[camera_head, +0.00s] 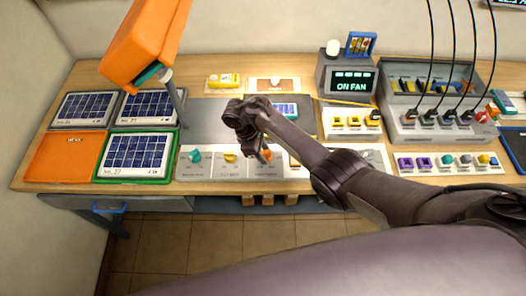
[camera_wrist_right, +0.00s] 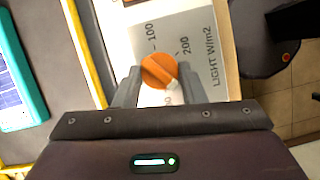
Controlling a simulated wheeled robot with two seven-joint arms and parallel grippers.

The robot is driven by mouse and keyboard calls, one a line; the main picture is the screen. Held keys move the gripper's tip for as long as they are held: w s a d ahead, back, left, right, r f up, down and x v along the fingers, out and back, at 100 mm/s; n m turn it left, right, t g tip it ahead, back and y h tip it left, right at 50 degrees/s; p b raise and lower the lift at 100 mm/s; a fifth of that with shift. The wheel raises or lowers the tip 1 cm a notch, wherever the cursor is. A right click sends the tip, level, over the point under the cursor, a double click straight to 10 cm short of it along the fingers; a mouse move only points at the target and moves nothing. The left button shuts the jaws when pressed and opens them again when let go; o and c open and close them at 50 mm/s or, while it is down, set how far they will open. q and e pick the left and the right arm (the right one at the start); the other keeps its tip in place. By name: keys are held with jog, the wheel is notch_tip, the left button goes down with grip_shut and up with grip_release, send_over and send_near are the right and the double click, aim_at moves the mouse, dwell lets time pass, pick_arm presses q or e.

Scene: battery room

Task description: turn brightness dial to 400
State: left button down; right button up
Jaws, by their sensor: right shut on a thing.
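A further mark below the knob is mostly hidden. The knob's pale pointer faces the lower right in the right wrist view, past the 200 mark. In the head view the dial (camera_head: 266,155) shows at the front of the table, partly covered by my gripper. My right gripper (camera_wrist_right: 157,82) is shut on the dial, one finger on each side; it also shows in the head view (camera_head: 263,152). My left gripper is out of view.
Teal (camera_head: 195,156) and yellow (camera_head: 231,157) knobs sit left of the dial. An orange lamp (camera_head: 145,40) stands over solar panels (camera_head: 138,153) at left. An "ON FAN" display box (camera_head: 349,82) and a cabled rack (camera_head: 430,125) stand behind and right.

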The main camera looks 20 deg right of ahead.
jog(key=m, duration=0.2)
jog(key=m+g+y, duration=0.1)
jog(key=m, duration=0.1)
jog(key=m+y, duration=0.1)
jog(key=m, duration=0.2)
jog(key=shift+w+d+g, duration=0.2)
jog(key=shift+w+g, duration=0.05)
jog(key=shift+g, duration=0.15)
dwell(0.3)
jog(key=o, duration=1)
